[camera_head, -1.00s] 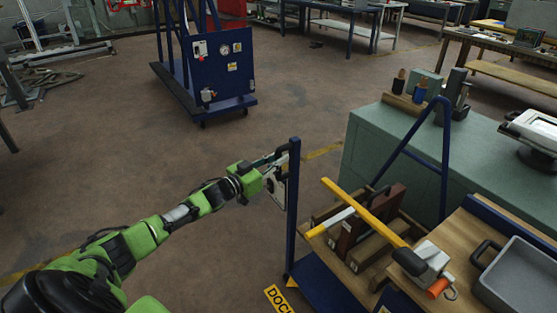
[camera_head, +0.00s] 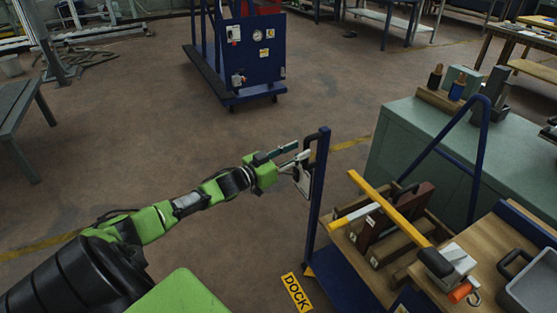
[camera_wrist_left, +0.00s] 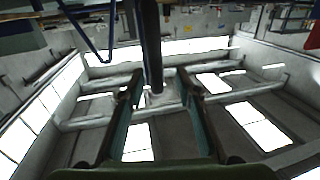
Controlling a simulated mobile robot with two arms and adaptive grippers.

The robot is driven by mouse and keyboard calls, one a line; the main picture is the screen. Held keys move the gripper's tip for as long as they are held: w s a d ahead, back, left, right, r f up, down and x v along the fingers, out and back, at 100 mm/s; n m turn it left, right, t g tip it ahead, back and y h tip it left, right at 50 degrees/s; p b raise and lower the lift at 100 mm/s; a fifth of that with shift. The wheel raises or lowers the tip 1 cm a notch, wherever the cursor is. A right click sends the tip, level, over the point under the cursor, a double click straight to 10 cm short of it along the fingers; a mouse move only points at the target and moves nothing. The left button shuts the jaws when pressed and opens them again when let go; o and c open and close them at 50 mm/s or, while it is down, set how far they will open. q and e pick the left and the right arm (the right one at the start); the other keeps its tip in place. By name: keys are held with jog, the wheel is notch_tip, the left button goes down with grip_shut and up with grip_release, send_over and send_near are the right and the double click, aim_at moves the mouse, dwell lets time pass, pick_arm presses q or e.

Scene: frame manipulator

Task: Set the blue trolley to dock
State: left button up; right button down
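A blue trolley frame stands at the right, with a blue upright post (camera_head: 318,195), a blue deck (camera_head: 345,283) and a slanted blue tube frame. A yellow DOCK sign (camera_head: 297,292) lies on the floor beside its near corner. My left gripper (camera_head: 300,160) is at the upper part of the post, on its left side. In the left wrist view a blue post (camera_wrist_left: 151,45) runs down between two parted fingers (camera_wrist_left: 160,92). The left finger is close to it and a gap shows on the right; firm contact cannot be made out. My right gripper is out of view.
Another blue wheeled cart (camera_head: 258,60) with gauges stands at the back. The trolley carries a wooden rack with a yellow bar (camera_head: 405,220). A green cabinet (camera_head: 415,150) stands behind it, and a grey tray (camera_head: 535,280) is at the right. The middle floor is clear.

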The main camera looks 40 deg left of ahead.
pick_arm(q)
jog(key=s+a, duration=0.1)
jog(key=s, duration=0.7)
jog(key=shift+a, duration=0.35)
jog(key=s+a+f+n+g+y, duration=0.1)
jog(key=s+f+g+y, duration=0.15)
jog(key=f, duration=0.75)
jog(key=s+a+f+n+g+y, duration=0.15)
jog(key=s+f, duration=0.25)
jog(key=f, duration=0.6)
jog(key=s+d+f+g, duration=0.2)
jog(key=s+f, duration=0.3)
jog(key=f, duration=0.3)
jog(key=s+d+f+g, duration=0.1)
jog(key=s+f, duration=0.5)
jog(key=f, duration=0.2)
jog(key=s+d+f+g, duration=0.5)
jog(key=s+d+f, duration=0.3)
jog(key=s+f, duration=0.45)
jog(key=s+d+f+m+g, duration=0.1)
jog(key=s+d+f+g, duration=0.1)
jog(key=s+d, duration=0.5)
jog(key=s+d+f+m+g+p, duration=0.1)
jog(key=s+d+f+m+g, duration=0.1)
jog(key=s+d+f, duration=0.3)
jog(key=s+d, duration=0.3)
jog(key=s, duration=0.4)
jog(key=shift+s+g+h, duration=0.3)
jog(key=shift+s, duration=0.05)
jog(key=shift+f, duration=0.1)
